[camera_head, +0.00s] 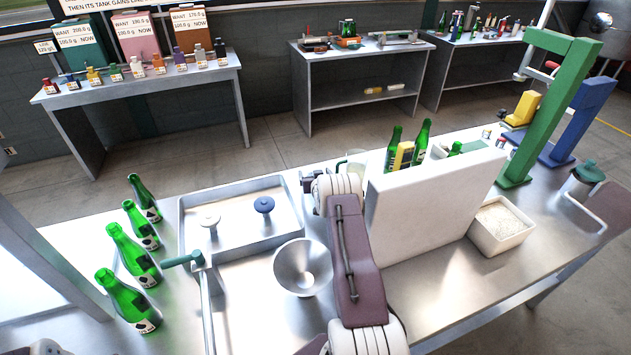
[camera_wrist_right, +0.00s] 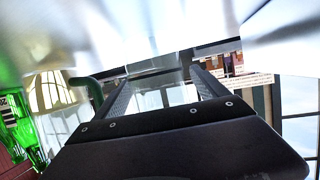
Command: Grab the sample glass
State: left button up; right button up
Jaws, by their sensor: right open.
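A clear glass (camera_head: 356,160), likely the sample glass, stands behind the white upright panel, beside the green bottles. Its lower part is hidden by the panel and my right arm. My right arm reaches forward across the middle of the table, and its gripper end is near the glass on the left side; the fingertips are not clear in the head view. In the right wrist view my right gripper (camera_wrist_right: 160,88) has its two fingers apart, with nothing seen between them. A pale, rounded, see-through shape (camera_wrist_right: 52,92) shows left of the fingers; I cannot tell if it is the glass.
The white panel (camera_head: 430,205) stands right of my arm. A metal tray (camera_head: 240,250), a steel funnel-like bowl (camera_head: 302,267) and several green bottles (camera_head: 128,300) lie to the left. A white bin (camera_head: 500,232) and a green stand (camera_head: 520,165) are at right.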

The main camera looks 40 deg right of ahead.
jog(key=shift+w+d+f, duration=0.2)
jog(key=shift+w, duration=0.15)
jog(key=c, duration=1.4)
jog(key=shift+r, duration=0.15)
jog(key=shift+c, duration=0.2)
notch_tip(320, 180, up, 18)
jog(key=b, duration=0.2)
